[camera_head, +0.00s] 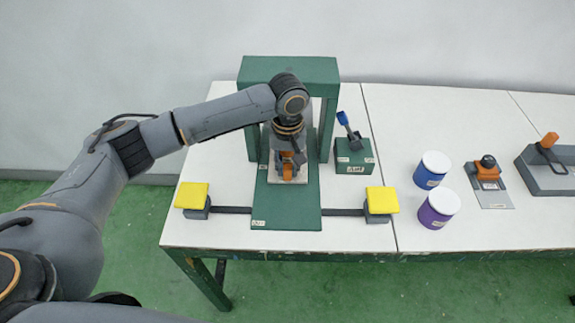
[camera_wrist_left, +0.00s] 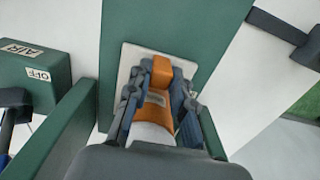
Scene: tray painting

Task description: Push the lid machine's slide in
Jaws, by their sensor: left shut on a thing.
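The lid machine is a green arch (camera_head: 290,68) with a long green board (camera_head: 286,216) running forward from it on the white table. A pale plate (camera_head: 273,176) lies on this board at the arch's opening and also shows in the wrist view (camera_wrist_left: 129,62). An orange handle (camera_wrist_left: 161,73) with a small label stands on the plate. My left gripper (camera_wrist_left: 158,105) is shut on the orange handle, a finger on each side, in front of the arch (camera_head: 289,170). The gripper and wrist hide part of the plate and the arch opening. My right gripper is not in view.
Yellow pads (camera_head: 191,195) and (camera_head: 382,199) flank the board on dark bars. A green box with a blue lever (camera_head: 345,122) stands right of the arch; its label reads AIR OFF in the wrist view (camera_wrist_left: 30,62). Blue and purple cans (camera_head: 431,171) and orange-handled tools (camera_head: 488,172) stand farther right.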

